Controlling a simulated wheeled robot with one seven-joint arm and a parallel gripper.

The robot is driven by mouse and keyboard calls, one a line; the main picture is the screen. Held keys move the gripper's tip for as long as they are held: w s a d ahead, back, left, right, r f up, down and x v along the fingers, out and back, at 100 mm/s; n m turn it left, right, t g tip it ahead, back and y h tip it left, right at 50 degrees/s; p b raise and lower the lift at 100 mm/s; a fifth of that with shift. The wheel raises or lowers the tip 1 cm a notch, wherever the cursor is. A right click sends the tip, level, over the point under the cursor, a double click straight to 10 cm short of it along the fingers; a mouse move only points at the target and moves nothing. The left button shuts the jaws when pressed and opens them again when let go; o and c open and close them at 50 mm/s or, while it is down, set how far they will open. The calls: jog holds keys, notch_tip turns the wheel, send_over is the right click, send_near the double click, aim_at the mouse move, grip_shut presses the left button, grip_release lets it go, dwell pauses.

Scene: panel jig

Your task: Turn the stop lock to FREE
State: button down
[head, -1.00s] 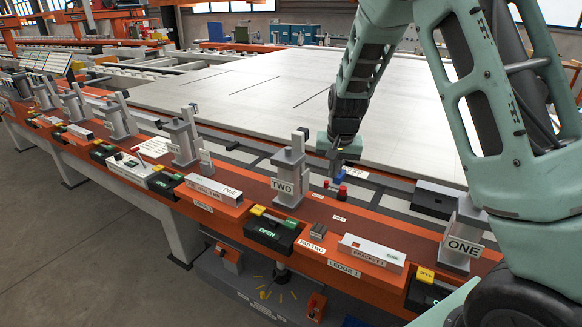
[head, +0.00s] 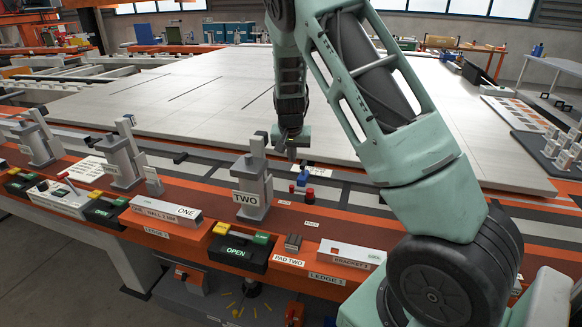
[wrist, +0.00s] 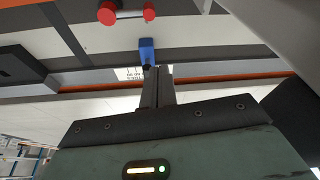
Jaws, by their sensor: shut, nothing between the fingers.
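A small blue block (head: 302,179) and a red knob (head: 309,194) stand on the rail behind the red-brown strip, right of the post marked TWO. In the head view my gripper (head: 291,156) hangs above and slightly left of the blue block; contact cannot be made out.
The post TWO (head: 250,188) stands left of my gripper. A black box marked OPEN (head: 240,252), a grey bar on LEDGE 1 (head: 350,254) and PAD TWO (head: 289,261) line the front. A wide pale panel (head: 200,95) lies behind; my arm covers the right side.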

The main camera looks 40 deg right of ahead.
aim_at(301, 191)
jog(key=p+x, duration=0.1)
jog(key=x, duration=0.7)
jog(key=shift+d+f, duration=0.15)
jog(key=shift+s+a+f, duration=0.1)
jog(key=shift+a+f, duration=0.1)
jog(key=shift+f, duration=0.1)
jog(key=shift+s+a+r+p, duration=0.1)
jog(key=shift+s+a+p, duration=0.4)
jog(key=shift+s+a, duration=0.65)
jog(key=shift+a, duration=0.1)
jog(key=shift+a+f, duration=0.1)
jog(key=shift+f, duration=0.1)
